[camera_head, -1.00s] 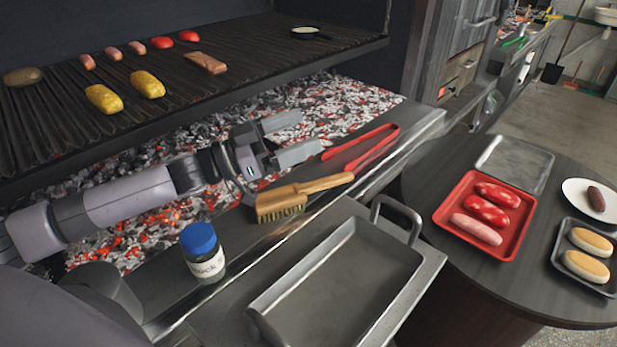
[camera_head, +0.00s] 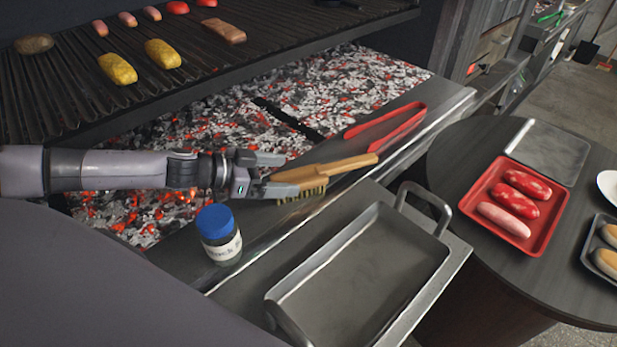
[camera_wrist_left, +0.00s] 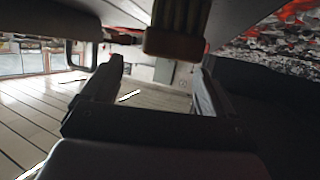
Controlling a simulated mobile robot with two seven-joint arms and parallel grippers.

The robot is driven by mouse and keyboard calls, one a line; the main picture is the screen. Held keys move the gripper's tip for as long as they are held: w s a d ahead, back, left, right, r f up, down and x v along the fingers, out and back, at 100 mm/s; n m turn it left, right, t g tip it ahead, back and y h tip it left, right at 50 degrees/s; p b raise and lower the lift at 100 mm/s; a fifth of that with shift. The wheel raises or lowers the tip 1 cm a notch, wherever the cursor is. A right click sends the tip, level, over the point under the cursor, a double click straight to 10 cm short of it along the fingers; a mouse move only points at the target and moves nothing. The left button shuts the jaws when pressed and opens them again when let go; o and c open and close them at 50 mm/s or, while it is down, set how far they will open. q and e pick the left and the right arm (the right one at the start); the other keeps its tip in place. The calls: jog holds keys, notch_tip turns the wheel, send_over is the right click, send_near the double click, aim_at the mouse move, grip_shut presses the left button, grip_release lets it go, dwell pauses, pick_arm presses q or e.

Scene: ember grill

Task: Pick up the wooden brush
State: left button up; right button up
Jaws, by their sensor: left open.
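The wooden brush (camera_head: 342,167) lies on the metal ledge between the coals and the tray, its handle pointing to the right and its bristles showing at the near side. My left gripper (camera_head: 288,174) is open at the brush's left, head end. In the head view, one finger is just behind the brush and the other overlaps its left end. In the left wrist view, the end of the brush (camera_wrist_left: 174,43) shows at the top, just beyond the two spread fingers (camera_wrist_left: 160,78). I cannot tell whether a finger touches it. My right gripper is not in view.
A blue-capped jar (camera_head: 219,238) stands near my left forearm. Red tongs (camera_head: 388,122) lie behind the brush handle. A metal tray (camera_head: 360,265) is in front. Hot coals (camera_head: 330,90) lie behind, under the grill grate (camera_head: 190,85). A red tray (camera_head: 470,205) holds sausages at right.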

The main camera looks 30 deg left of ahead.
pick_arm(q)
jog(key=shift+x, duration=2.55)
jog(key=shift+w+a+r, duration=0.1)
jog(key=shift+w+a, duration=0.05)
jog(key=shift+a, duration=0.05)
jog(key=c, duration=1.3)
jog(key=shift+r, duration=0.15)
notch_tip(320, 180, up, 19)
jog(key=shift+s+a+f, duration=0.65)
jog(key=shift+s+f, duration=0.1)
jog(key=shift+f, duration=1.15)
jog(key=shift+s+a+f, duration=0.7)
jog(key=shift+s+f, duration=0.05)
jog(key=shift+f, duration=1.15)
jog(key=shift+s+a+f, duration=0.65)
jog(key=shift+s+f, duration=0.1)
jog(key=shift+f, duration=1.1)
send_near(310, 172)
jog(key=shift+w+d+f, duration=0.1)
jog(key=shift+d+f, duration=0.05)
jog(key=shift+f, duration=0.3)
jog(key=shift+w+d+f, duration=0.1)
jog(key=shift+d+f, duration=0.05)
jog(key=shift+f, duration=0.35)
